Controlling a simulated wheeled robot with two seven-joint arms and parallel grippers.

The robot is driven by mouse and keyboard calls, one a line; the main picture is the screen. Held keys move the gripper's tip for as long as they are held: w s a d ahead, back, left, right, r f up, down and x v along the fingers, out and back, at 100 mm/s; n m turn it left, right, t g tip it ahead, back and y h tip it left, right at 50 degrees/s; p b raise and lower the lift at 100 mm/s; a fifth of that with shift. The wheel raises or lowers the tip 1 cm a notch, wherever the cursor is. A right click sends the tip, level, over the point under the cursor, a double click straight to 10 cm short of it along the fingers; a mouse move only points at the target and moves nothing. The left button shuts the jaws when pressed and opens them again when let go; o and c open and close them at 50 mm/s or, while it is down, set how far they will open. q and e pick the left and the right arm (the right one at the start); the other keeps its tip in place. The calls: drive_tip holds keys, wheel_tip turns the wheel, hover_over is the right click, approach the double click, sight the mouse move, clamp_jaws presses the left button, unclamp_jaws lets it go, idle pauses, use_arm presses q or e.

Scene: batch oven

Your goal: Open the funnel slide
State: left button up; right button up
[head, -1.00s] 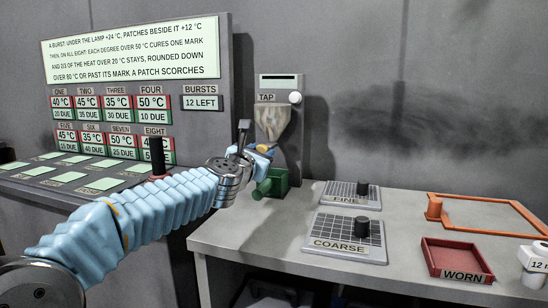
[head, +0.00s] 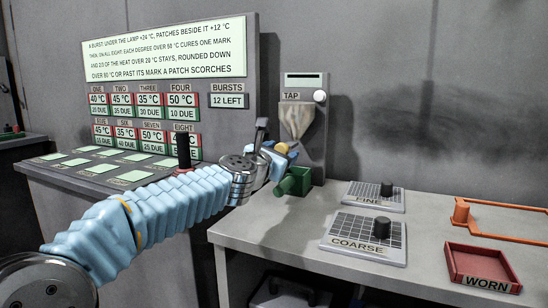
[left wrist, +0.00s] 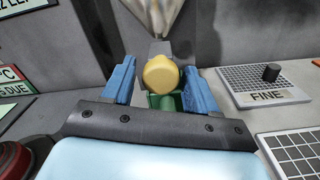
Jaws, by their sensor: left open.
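A round yellow knob (left wrist: 161,75) sits at the funnel's outlet on a grey block; in the head view the knob (head: 284,148) is partly hidden by my gripper. My left gripper (left wrist: 160,68) is open, with one blue finger on each side of the knob. Gaps show between the fingers and the knob. In the head view my left gripper (head: 278,157) is at the funnel's outlet. My right gripper is in neither view.
A green cup (head: 295,182) lies below the outlet. FINE (head: 376,198) and COARSE (head: 362,240) sieves, an orange frame (head: 504,203) and a red WORN tray (head: 483,262) are on the bench. A dark upright post (head: 184,150) stands left of my gripper.

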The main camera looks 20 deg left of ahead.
use_arm(q)
drive_tip(key=s, duration=1.3)
drive_tip(key=shift+s+a+p, duration=0.25)
drive_tip(key=shift+s+p, duration=0.05)
